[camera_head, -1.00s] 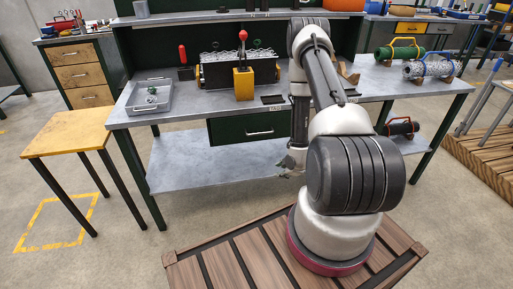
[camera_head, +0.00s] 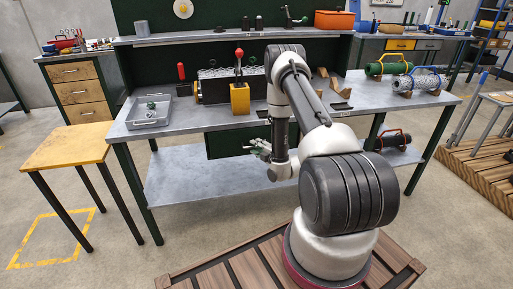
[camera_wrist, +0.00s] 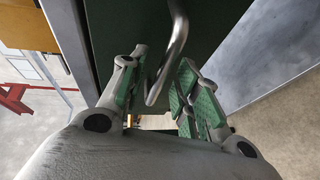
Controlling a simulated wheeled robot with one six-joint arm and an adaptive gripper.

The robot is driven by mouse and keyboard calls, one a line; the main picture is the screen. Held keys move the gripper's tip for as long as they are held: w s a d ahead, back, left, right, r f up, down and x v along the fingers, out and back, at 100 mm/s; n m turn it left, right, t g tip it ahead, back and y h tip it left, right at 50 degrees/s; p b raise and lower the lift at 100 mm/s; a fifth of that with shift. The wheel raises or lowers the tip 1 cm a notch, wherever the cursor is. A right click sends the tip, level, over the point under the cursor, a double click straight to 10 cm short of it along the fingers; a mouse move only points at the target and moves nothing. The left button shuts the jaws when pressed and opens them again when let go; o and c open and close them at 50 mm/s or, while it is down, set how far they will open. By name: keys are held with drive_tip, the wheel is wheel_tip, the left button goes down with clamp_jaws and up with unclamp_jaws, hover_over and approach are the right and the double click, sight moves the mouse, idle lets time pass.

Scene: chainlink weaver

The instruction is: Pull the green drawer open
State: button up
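The green drawer (camera_head: 222,145) hangs under the workbench top and looks closed. In the wrist view its dark green front (camera_wrist: 215,25) fills the upper middle, with a bent metal handle (camera_wrist: 176,45) standing out from it. My gripper (camera_head: 256,149) is at the drawer's front, at about handle height. In the wrist view my gripper (camera_wrist: 160,88) is open, with green-padded fingers on either side of the handle's end. I cannot tell whether either finger touches the handle. In the head view my gripper covers the handle.
The workbench (camera_head: 185,125) carries a grey tray (camera_head: 150,112), a yellow block with a red-knobbed lever (camera_head: 240,98) and a mesh roll (camera_head: 420,82). A yellow-topped stool (camera_head: 68,146) stands left. A lower shelf (camera_head: 185,180) lies beneath the drawer.

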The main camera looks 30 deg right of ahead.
drive_tip(key=shift+w+f, duration=0.1)
drive_tip(key=shift+w, duration=0.35)
clamp_jaws()
drive_tip(key=shift+a, duration=0.1)
